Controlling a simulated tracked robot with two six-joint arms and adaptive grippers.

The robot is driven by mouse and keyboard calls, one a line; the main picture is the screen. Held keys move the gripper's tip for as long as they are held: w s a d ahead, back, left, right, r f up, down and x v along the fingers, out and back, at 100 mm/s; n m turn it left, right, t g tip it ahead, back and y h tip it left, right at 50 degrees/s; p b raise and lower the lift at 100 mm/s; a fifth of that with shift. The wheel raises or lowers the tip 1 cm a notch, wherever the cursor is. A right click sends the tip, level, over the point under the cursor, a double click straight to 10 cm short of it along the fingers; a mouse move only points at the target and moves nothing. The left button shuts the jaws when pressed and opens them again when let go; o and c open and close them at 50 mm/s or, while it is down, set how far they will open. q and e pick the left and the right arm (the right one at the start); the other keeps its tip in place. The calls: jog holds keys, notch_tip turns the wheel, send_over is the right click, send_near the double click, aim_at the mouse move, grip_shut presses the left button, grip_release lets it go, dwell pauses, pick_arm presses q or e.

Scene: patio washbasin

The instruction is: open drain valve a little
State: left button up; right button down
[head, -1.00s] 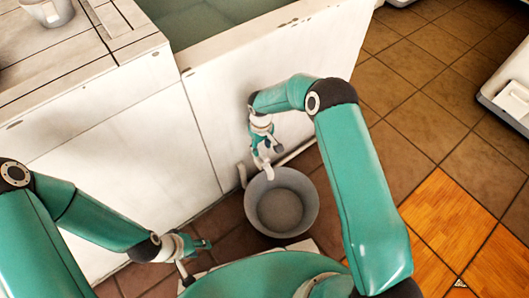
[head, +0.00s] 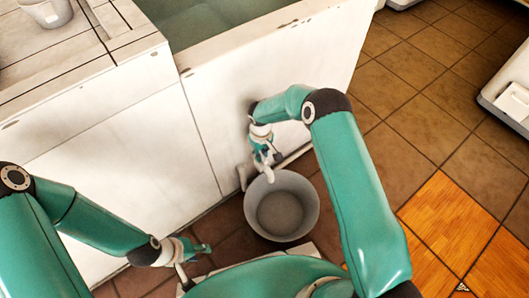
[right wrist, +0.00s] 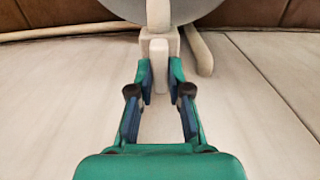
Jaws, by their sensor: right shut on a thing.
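The drain valve (right wrist: 160,42) is a pale fitting low on the white basin wall, at the top middle of the right wrist view. Its handle (right wrist: 159,72) is a small pale lever. My right gripper (right wrist: 160,74) is shut on this handle, one dark finger pad on each side. In the head view my right gripper (head: 266,158) is low at the basin front, just above the rim of a grey bucket (head: 282,230), and hides most of the valve. My left gripper (head: 194,262) is at the lower left, empty, its fingers apart.
The white basin wall (head: 205,150) stands close behind the right gripper, with water (head: 220,20) in the basin above. A pale pipe (right wrist: 198,52) runs beside the valve. A cup (head: 48,12) is on the wooden counter. Tiled floor (head: 420,100) is clear to the right.

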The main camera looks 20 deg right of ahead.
jog(key=shift+d+f+n+b, duration=0.1)
jog(key=shift+n+b, duration=0.5)
jog(key=shift+n, duration=1)
jog(key=shift+w, duration=0.1)
jog(key=c, duration=1.1)
grip_release()
jog(key=shift+r, duration=0.25)
